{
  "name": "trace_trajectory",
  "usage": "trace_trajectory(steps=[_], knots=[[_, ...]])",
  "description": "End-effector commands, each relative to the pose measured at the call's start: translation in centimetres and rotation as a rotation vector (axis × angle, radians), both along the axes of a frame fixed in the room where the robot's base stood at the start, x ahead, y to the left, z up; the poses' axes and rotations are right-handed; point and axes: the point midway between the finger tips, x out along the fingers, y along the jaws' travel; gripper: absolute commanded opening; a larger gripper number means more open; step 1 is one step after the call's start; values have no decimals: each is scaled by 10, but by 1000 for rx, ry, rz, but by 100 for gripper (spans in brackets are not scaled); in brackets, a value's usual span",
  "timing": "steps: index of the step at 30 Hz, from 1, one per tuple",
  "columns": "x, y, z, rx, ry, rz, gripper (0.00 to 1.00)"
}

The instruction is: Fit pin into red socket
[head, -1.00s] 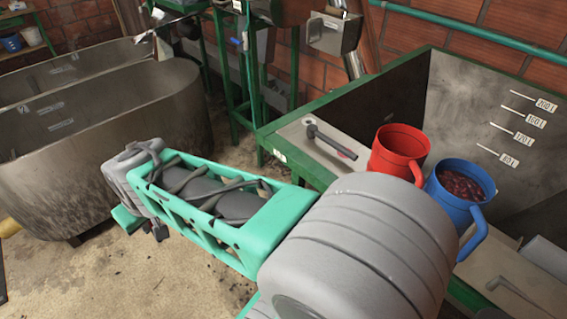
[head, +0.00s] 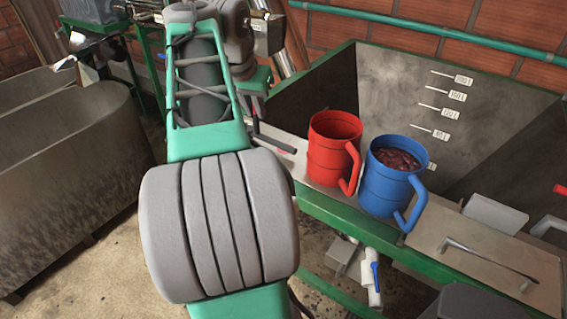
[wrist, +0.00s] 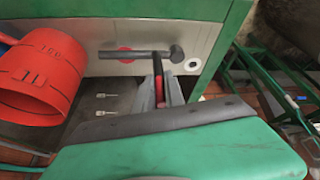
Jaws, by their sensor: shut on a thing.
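My gripper (wrist: 159,98) shows in the wrist view with its grey fingers shut around a slim dark and red piece, which looks like the pin (wrist: 158,78). The pin points toward the metal ledge; I cannot tell whether it touches anything. The red socket (wrist: 124,48) is a red round on the ledge, left of the pin. A dark hammer-shaped tool (wrist: 142,55) lies across the socket and partly hides it. In the head view, my arm hides the fingers and pin; part of the tool (head: 275,144) shows beside my wrist.
A pale ring (wrist: 191,65) sits near the ledge corner. A red mug (head: 330,152) and a blue mug of dark red beans (head: 388,180) stand on the ledge (head: 455,238), right of my arm. A deep green-rimmed tank (head: 420,60) opens behind them.

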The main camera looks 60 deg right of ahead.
Motion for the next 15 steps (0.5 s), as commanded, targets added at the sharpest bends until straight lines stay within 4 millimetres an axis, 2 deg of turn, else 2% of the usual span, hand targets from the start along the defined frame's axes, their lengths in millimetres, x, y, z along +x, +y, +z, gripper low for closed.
trace_trajectory(steps=[1,3,8,11,15], knots=[[-17,-11,4,-3,-1,-76,0],[-36,-19,10,-3,0,-159,0],[-62,-28,17,-5,1,-273,0],[-67,-28,3,-5,3,-294,0],[-67,-27,-31,-6,3,-294,0]])
